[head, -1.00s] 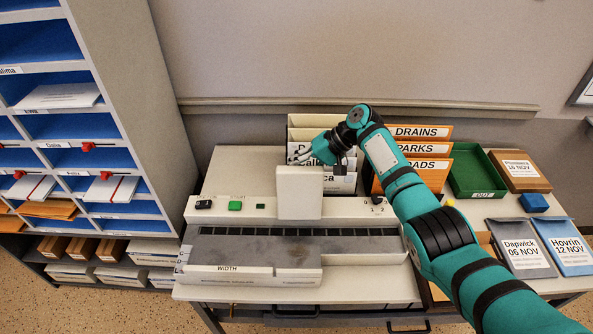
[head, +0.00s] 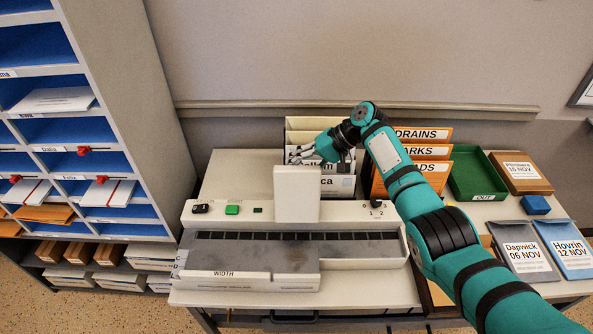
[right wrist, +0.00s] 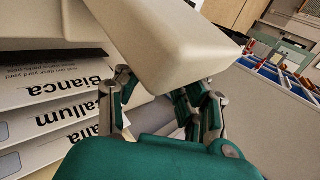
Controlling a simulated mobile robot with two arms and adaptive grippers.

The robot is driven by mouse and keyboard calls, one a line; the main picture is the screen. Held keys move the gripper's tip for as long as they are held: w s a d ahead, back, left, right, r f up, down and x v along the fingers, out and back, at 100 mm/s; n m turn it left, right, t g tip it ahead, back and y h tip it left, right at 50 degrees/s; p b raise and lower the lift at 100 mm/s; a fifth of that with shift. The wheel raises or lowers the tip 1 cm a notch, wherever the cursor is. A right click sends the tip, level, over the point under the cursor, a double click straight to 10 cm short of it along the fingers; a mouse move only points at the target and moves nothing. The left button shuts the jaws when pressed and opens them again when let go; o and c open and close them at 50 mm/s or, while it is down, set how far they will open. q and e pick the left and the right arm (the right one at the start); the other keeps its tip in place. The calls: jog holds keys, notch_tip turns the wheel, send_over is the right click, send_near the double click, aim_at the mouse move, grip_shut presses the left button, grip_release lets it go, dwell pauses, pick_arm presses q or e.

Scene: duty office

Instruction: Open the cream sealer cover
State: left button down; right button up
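The cream sealer cover (head: 297,193) stands up as a pale block at the back middle of the sealer (head: 205,270), above its dark grey bed. My right gripper (head: 312,154) is just behind and above the cover's top edge, its arm coming from the right. In the right wrist view the cover (right wrist: 175,45) fills the upper middle, close past the fingers. The fingers of my right gripper (right wrist: 163,92) are apart, one on each side, with no object visibly held between them. I cannot tell whether they touch the cover. My left gripper is out of view.
Cream folders (head: 340,187) with name labels stand behind the cover, close to the gripper. Orange folders (head: 425,133) and a green tray (head: 477,178) are to their right. A green button (head: 232,210) is on the sealer's panel. Blue pigeonholes (head: 82,130) rise at left.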

jog(key=shift+o, duration=0.8)
jog(key=shift+s+f, duration=0.1)
jog(key=shift+s, duration=0.05)
jog(key=shift+s+a+f, duration=0.1)
jog(key=shift+a, duration=0.2)
jog(key=v, duration=1.2)
jog(key=shift+d, duration=0.1)
